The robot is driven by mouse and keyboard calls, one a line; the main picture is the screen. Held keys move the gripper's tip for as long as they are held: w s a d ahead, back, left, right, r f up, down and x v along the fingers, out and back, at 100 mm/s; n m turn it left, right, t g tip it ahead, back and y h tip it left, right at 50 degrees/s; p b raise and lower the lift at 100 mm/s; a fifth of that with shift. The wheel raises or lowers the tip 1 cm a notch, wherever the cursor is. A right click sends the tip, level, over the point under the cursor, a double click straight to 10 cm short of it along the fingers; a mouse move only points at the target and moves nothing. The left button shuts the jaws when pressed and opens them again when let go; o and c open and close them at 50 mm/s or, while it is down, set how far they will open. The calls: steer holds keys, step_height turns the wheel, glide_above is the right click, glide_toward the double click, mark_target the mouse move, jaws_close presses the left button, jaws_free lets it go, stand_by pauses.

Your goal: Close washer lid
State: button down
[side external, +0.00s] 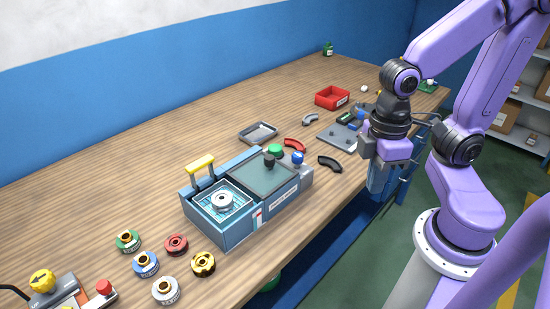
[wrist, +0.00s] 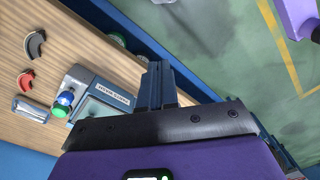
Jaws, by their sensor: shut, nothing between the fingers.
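The blue parts washer (side external: 240,238) stands near the table's front edge in the side view. Its left bay is open, with a white ring-shaped part (side external: 222,201) in a wire basket. A yellow handle (side external: 200,163) stands up at the back of that bay. A flat grey-green lid panel (side external: 263,175) with a dark knob covers the right half. The washer also shows partly in the wrist view (wrist: 92,84). My gripper (side external: 377,190) is shut and empty, pointing down by the table's front edge, right of and apart from the washer. Its fingers show together in the wrist view (wrist: 157,85).
Green, blue, red, yellow and white ringed parts lie left of the washer. A grey tray (side external: 258,138), a red bin (side external: 332,97), curved red (side external: 294,146) and black (side external: 329,163) pieces lie behind and right.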

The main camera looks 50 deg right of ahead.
steer(key=w+m+g+y, duration=0.2)
steer(key=w+m, duration=0.4)
steer(key=m, duration=0.3)
steer(key=m+t+y, duration=0.5)
steer(key=m+y, duration=0.2)
steer(key=m, duration=1.5)
glide_toward(295, 153)
steer(key=a+f, duration=0.1)
steer(key=a, duration=0.1)
steer(key=w+a+f, duration=0.1)
steer(key=a, duration=0.1)
steer(key=w+a+f, duration=0.1)
steer(key=a, duration=0.2)
steer(key=shift+a+f, duration=0.1)
steer(key=shift+f, duration=0.25)
steer(key=shift+w+a+r, duration=0.1)
steer(key=shift+w+a, duration=0.05)
steer(key=shift+a, duration=0.4)
steer(key=shift+w+a+r, duration=0.1)
steer(key=shift+w+a, duration=0.05)
steer(key=shift+a, duration=0.4)
steer(key=shift+w+a, duration=0.25)
steer(key=shift+a, duration=0.45)
